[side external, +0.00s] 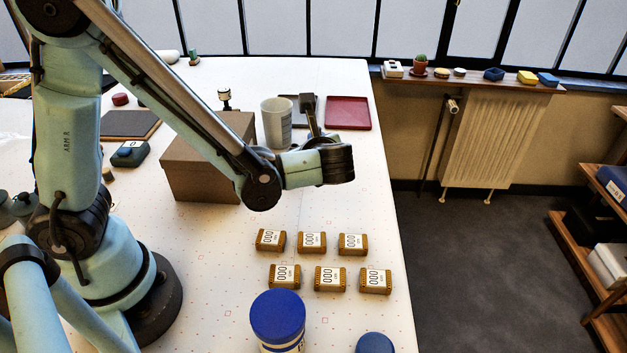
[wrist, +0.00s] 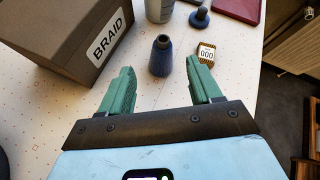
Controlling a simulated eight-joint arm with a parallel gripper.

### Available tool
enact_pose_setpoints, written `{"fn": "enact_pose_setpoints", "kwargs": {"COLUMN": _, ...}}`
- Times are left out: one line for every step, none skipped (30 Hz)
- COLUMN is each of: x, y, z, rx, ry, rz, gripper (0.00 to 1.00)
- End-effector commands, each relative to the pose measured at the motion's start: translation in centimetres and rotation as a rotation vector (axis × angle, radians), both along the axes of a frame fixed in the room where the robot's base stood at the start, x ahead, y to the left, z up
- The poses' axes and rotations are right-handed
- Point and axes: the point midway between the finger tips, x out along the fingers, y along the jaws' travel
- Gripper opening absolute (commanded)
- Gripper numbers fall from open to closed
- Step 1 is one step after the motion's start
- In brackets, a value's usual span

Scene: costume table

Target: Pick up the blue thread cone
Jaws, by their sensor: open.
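The blue thread cone (wrist: 161,58) stands upright on the white table in the wrist view, with a narrower dark top. My gripper (wrist: 159,65) is open, with its two green fingers apart. In that view the cone shows in the gap between the fingertips, beyond them and touching neither. Nothing is held. In the side external view the end of my arm is over the table, right of the cardboard box. My fingers and the cone are hidden there.
The BRAID box (wrist: 92,40) is close on the left. A small 000 box (wrist: 206,54) and a blue knobbed piece (wrist: 200,18) lie right of and beyond the cone. A grey cup (side external: 276,124) stands behind. Several brown boxes (side external: 312,242) and a blue-lidded jar (side external: 278,318) are in front.

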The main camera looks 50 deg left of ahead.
Motion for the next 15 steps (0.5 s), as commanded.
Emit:
{"fn": "enact_pose_setpoints", "kwargs": {"x": 0.2, "y": -0.5, "z": -0.3, "rx": 0.061, "ry": 0.032, "rz": -0.026, "gripper": 0.64}}
{"fn": "enact_pose_setpoints", "kwargs": {"x": 0.2, "y": -0.6, "z": -0.4, "rx": 0.093, "ry": 0.051, "rz": -0.037, "gripper": 0.64}}
{"fn": "enact_pose_setpoints", "kwargs": {"x": 0.2, "y": -0.8, "z": -0.4, "rx": 0.131, "ry": 0.072, "rz": -0.049, "gripper": 0.64}}
{"fn": "enact_pose_setpoints", "kwargs": {"x": 0.1, "y": -0.9, "z": -0.5, "rx": 0.155, "ry": 0.085, "rz": -0.055, "gripper": 0.64}}
{"fn": "enact_pose_setpoints", "kwargs": {"x": 0.1, "y": -1.0, "z": -0.5, "rx": 0.175, "ry": 0.098, "rz": -0.060, "gripper": 0.64}}
{"fn": "enact_pose_setpoints", "kwargs": {"x": 0.1, "y": -1.1, "z": -0.5, "rx": 0.198, "ry": 0.110, "rz": -0.067, "gripper": 0.64}}
{"fn": "enact_pose_setpoints", "kwargs": {"x": 0.1, "y": -1.1, "z": -0.6, "rx": 0.209, "ry": 0.117, "rz": -0.071, "gripper": 0.64}}
{"fn": "enact_pose_setpoints", "kwargs": {"x": 0.1, "y": -1.1, "z": -0.6, "rx": 0.218, "ry": 0.122, "rz": -0.072, "gripper": 0.64}}
{"fn": "enact_pose_setpoints", "kwargs": {"x": 0.1, "y": -1.0, "z": -0.7, "rx": 0.228, "ry": 0.128, "rz": -0.074, "gripper": 0.64}}
{"fn": "enact_pose_setpoints", "kwargs": {"x": 0.2, "y": -0.8, "z": -0.7, "rx": 0.231, "ry": 0.130, "rz": -0.074, "gripper": 0.64}}
{"fn": "enact_pose_setpoints", "kwargs": {"x": 0.3, "y": -0.6, "z": -0.9, "rx": 0.232, "ry": 0.131, "rz": -0.073, "gripper": 0.64}}
{"fn": "enact_pose_setpoints", "kwargs": {"x": 0.4, "y": -0.1, "z": -1.1, "rx": 0.233, "ry": 0.132, "rz": -0.071, "gripper": 0.64}}
{"fn": "enact_pose_setpoints", "kwargs": {"x": 0.6, "y": 0.3, "z": -1.2, "rx": 0.232, "ry": 0.132, "rz": -0.070, "gripper": 0.64}}
{"fn": "enact_pose_setpoints", "kwargs": {"x": 0.8, "y": 0.8, "z": -1.4, "rx": 0.232, "ry": 0.132, "rz": -0.070, "gripper": 0.64}}
{"fn": "enact_pose_setpoints", "kwargs": {"x": 1.0, "y": 1.4, "z": -1.7, "rx": 0.232, "ry": 0.132, "rz": -0.069, "gripper": 0.64}}
